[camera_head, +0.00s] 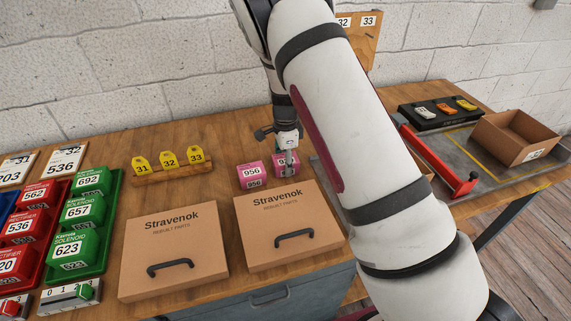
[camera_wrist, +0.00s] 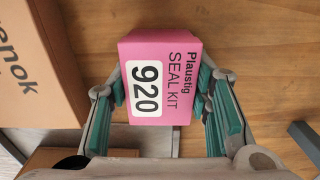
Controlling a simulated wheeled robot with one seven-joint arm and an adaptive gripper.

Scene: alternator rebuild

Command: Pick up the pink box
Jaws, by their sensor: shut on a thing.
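Two pink boxes stand on the wooden bench in the head view. One, the pink box marked 956 (camera_head: 252,175), stands free to the left of my gripper. The other pink box (camera_head: 284,168) is at my gripper (camera_head: 287,152), which partly covers it from above. In the wrist view this box (camera_wrist: 158,80) reads "Plaustig SEAL KIT 920". The green-padded fingers of my gripper (camera_wrist: 165,95) are on its left and right sides, shut on it. I cannot tell whether the box is touching the bench.
Two brown Stravenok cartons (camera_head: 174,250) (camera_head: 288,225) lie in front of the pink boxes. A rack with yellow tags (camera_head: 168,165) stands to the left. Red bins and a green bin (camera_head: 88,225) are at far left. An open cardboard box (camera_head: 513,138) sits at right.

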